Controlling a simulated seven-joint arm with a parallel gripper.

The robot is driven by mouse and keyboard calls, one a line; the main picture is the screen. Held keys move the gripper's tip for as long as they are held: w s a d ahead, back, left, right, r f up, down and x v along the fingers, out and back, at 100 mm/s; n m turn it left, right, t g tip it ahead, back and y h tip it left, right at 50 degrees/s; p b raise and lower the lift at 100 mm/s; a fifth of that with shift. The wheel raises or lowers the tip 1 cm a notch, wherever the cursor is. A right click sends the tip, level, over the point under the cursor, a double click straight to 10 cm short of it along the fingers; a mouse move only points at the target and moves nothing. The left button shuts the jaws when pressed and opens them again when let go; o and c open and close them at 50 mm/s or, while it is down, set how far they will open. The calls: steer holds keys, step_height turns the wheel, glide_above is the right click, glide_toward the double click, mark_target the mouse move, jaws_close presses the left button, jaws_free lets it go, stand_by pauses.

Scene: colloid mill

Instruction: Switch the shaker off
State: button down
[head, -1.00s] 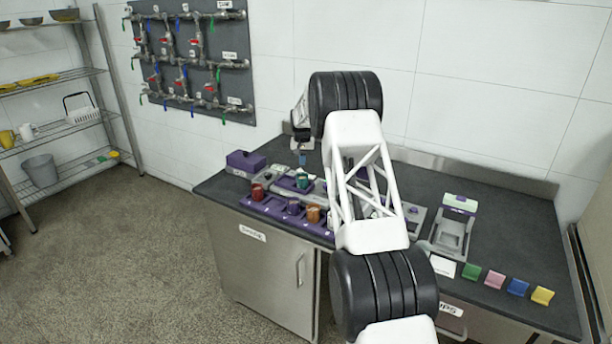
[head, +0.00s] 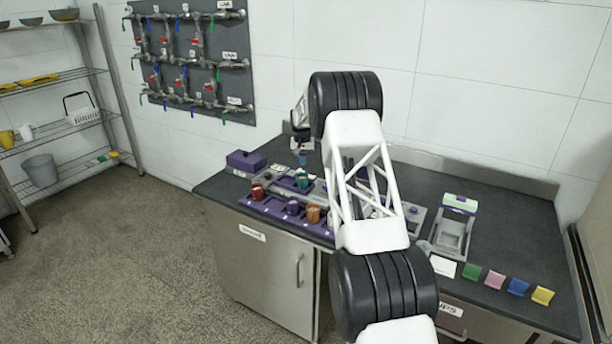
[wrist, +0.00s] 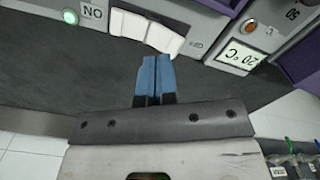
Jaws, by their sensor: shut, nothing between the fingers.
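In the wrist view, a white two-part rocker switch (wrist: 145,31) sits on the grey front of a device. A lit green lamp (wrist: 70,17) and an "ON" label, upside down in this view, are left of it. My gripper (wrist: 156,60) has blue fingertips pressed together with nothing between them. The tips are right at the lower edge of the rocker's right part; I cannot tell whether they touch it. The switch cannot be made out there.
A neighbouring unit has an orange lamp (wrist: 247,28) and a 20 °C display (wrist: 240,55). A purple rack (head: 283,213) with coloured jars stands in front of the devices. A purple box (head: 246,160) stands at the left. Coloured blocks (head: 517,287) lie at the right of the bench.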

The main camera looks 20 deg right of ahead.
steer(key=shift+f, duration=2.25)
stand_by(2.2)
steer(key=shift+r, duration=3.5)
